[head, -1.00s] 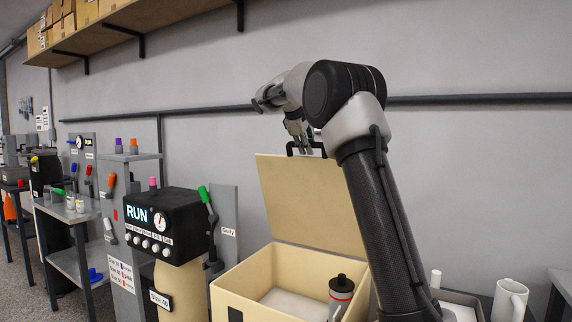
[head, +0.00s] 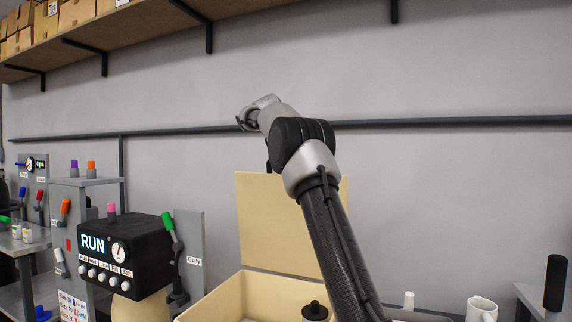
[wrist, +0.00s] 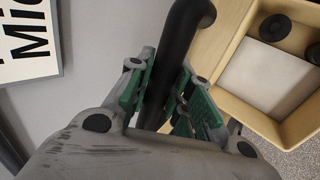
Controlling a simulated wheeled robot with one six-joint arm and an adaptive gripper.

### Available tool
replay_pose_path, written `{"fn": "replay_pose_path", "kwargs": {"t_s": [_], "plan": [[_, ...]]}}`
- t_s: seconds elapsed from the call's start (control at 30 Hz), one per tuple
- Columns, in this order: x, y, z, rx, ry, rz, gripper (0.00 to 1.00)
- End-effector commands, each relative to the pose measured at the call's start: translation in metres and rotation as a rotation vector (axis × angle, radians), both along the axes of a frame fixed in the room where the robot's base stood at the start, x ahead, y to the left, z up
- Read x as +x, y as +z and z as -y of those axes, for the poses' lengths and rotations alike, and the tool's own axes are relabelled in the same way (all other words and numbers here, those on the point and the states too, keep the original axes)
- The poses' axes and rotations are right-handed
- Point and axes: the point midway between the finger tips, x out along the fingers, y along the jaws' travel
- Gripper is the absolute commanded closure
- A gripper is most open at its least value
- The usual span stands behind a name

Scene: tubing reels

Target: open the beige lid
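The beige lid (head: 270,225) stands raised, close to upright, at the back of its beige box (head: 222,301). Its black handle (wrist: 187,30) crosses the wrist view. My gripper (wrist: 165,95) has its green-padded fingers on both sides of the handle bar, and they look closed on it. In the head view the fingers are hidden behind my arm; only a small dark part of the handle shows at the lid's top edge. The box's open inside, with a pale floor (wrist: 265,78), shows in the wrist view.
A black RUN control unit (head: 122,255) and a green-handled lever (head: 170,228) are to the left. A wall rail (head: 450,122) runs behind; a shelf (head: 130,38) hangs above.

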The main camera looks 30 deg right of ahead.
Motion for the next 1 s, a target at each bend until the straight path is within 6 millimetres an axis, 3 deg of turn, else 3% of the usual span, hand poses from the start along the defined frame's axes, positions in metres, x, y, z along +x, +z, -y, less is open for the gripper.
{"fn": "replay_pose_path", "kwargs": {"t_s": [0.03,0.1,0.47,1.0], "plan": [[0.000,0.000,0.000,0.000,0.001,0.001,0.67],[0.000,0.000,0.000,0.001,0.000,0.001,0.58],[-0.002,0.003,-0.003,0.001,-0.002,0.001,0.58],[-0.039,0.081,-0.056,0.001,0.001,0.002,0.58]]}}
